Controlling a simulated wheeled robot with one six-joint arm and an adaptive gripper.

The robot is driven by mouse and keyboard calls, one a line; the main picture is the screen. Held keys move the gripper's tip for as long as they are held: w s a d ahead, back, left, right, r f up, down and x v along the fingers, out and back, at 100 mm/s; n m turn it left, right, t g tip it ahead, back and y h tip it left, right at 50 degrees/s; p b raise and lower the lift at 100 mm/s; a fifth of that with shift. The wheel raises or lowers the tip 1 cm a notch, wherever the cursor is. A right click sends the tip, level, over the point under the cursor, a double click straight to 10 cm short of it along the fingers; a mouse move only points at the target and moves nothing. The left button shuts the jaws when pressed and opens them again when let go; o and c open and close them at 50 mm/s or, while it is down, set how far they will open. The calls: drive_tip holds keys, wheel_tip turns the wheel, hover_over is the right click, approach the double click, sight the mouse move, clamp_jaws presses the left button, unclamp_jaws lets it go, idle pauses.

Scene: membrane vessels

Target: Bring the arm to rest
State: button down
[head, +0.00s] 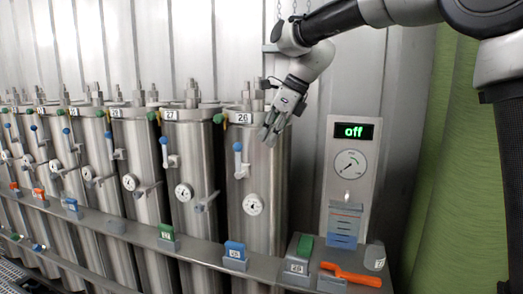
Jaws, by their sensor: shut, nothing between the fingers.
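My arm (345,20) reaches in from the upper right and bends down at the wrist. My gripper (271,137) hangs in front of the upper part of the vessel labelled 26 (262,180), its fingertips pointing down. The gripper is shut with nothing held. It is just right of that vessel's blue-handled valve (238,160). From this view I cannot tell how far the fingertips are from the vessel's surface.
Several steel vessels stand in a row to the left, including number 27 (184,150). A panel (345,195) right of vessel 26 reads "off". An orange tool (351,275) lies on the ledge below. A green curtain (440,150) hangs at the right.

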wheel_tip(320, 180, up, 5)
drive_tip(key=d, duration=0.1)
drive_tip(key=s+d+f+n+h, duration=0.1)
drive_tip(key=s+d+f+n, duration=0.2)
drive_tip(key=d+f+n, duration=0.45)
drive_tip(key=s+d+f+n+h, duration=0.2)
drive_tip(key=s+d+n, duration=0.2)
drive_tip(key=n, duration=0.6)
drive_tip(key=s+d+f+n+t+h, duration=0.1)
drive_tip(key=s+d+f+n, duration=0.1)
drive_tip(key=s+d, duration=0.8)
drive_tip(key=s+d+f+n+t+h, duration=0.1)
drive_tip(key=s+d+f, duration=0.3)
drive_tip(key=s+d, duration=0.7)
drive_tip(key=shift+s+d+n+t, duration=0.3)
drive_tip(key=shift+d+n, duration=0.25)
drive_tip(key=shift+d, duration=0.65)
